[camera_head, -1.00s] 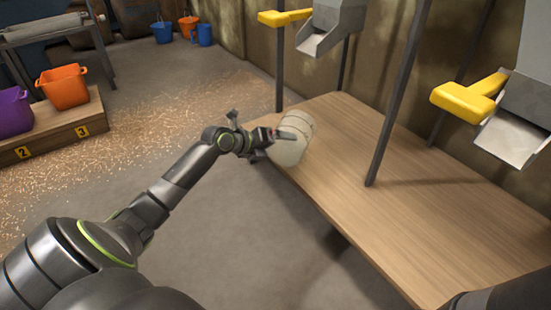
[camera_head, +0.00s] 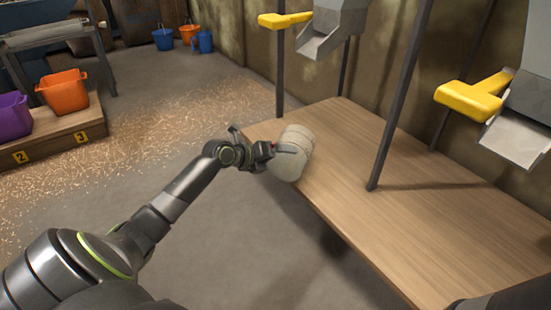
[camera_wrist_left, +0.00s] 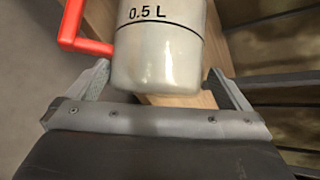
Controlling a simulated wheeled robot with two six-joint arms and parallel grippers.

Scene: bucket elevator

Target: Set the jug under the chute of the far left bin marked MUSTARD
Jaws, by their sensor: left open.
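The jug (camera_head: 294,152) is a pale, cream-grey vessel at the near left edge of the wooden table. In the left wrist view the jug (camera_wrist_left: 160,50) shows a "0.5 L" line, and a red handle (camera_wrist_left: 88,47) sticks out on its left. My left gripper (camera_head: 270,151) is at the jug's left side. In the wrist view the fingers of my left gripper (camera_wrist_left: 158,76) are spread apart, with the jug's lower end between or just beyond their tips; contact cannot be told. A grey chute (camera_head: 322,40) with a yellow lever (camera_head: 285,19) hangs beyond the jug. No MUSTARD label is readable.
Another chute (camera_head: 514,138) with a yellow lever (camera_head: 472,97) hangs at the right. A dark post (camera_head: 400,95) rises from the table (camera_head: 400,240). The tabletop right of the jug is clear. Orange (camera_head: 63,92) and purple (camera_head: 13,117) buckets stand on a numbered step at left.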

